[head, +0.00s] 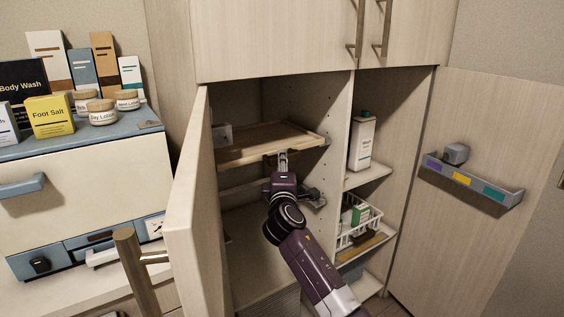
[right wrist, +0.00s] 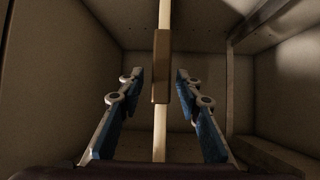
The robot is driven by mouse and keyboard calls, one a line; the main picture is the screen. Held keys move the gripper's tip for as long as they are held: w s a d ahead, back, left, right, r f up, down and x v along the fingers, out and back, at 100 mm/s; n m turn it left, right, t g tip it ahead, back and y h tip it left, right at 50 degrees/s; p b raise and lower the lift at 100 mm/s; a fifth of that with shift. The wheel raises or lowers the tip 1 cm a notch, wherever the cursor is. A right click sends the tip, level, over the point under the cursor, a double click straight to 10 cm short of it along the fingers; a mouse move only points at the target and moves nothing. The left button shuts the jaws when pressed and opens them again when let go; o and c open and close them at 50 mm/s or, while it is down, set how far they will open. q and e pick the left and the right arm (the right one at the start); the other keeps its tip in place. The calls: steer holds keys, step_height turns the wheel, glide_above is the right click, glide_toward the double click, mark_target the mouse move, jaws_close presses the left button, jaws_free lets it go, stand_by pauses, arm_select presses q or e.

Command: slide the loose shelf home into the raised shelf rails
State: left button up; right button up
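The wooden shelf (head: 262,134) is inside the left cabinet compartment in the head view, with its front edge facing out. My right gripper (head: 283,158) is at the middle of that front edge. In the right wrist view the shelf's edge (right wrist: 160,132) is a thin pale strip with a brown block (right wrist: 161,66) on it. The fingers of the right gripper (right wrist: 159,76) are apart on either side of the strip, with a gap on both sides. Whether the shelf is seated in rails cannot be told. My left gripper is not in view.
The open cabinet door (head: 195,200) stands close left of my right arm. A divider (head: 337,120) is on the right, with a white bottle (head: 362,142) and a wire basket (head: 358,226) beyond it. The space below the shelf looks mostly empty.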

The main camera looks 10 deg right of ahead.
steer(key=shift+s+a+p, duration=0.15)
steer(key=shift+s+p, duration=0.2)
steer(key=shift+s, duration=0.3)
steer(key=r+v, duration=0.1)
steer(key=v, duration=1.1)
step_height(320, 180, down, 26)
steer(key=s+m+g+y, duration=0.1)
steer(key=g+y, duration=0.1)
steer(key=g, duration=0.2)
steer(key=s+f+m+g+y, duration=0.15)
steer(key=s+f, duration=0.25)
steer(key=f, duration=0.4)
steer(key=s+d+f+m+g, duration=0.1)
steer(key=s+f+g, duration=0.1)
steer(key=s+f, duration=0.5)
steer(key=s+f+m+g, duration=0.1)
steer(key=s+f+g, duration=0.1)
steer(key=f, duration=0.8)
steer(key=s+d+f+m+g, duration=0.3)
steer(key=s+f+m+g, duration=0.1)
steer(key=s+f, duration=1.55)
steer(key=s+d+f+m+g, duration=0.1)
steer(key=s+f+m+g, duration=0.1)
steer(key=s, duration=1.2)
steer(key=s+d+f+m+g, duration=0.1)
steer(key=s+f, duration=0.3)
steer(key=s, duration=1)
steer(key=shift+s+d+m+g+y, duration=0.35)
steer(key=shift+d+m, duration=0.3)
steer(key=shift+d, duration=0.05)
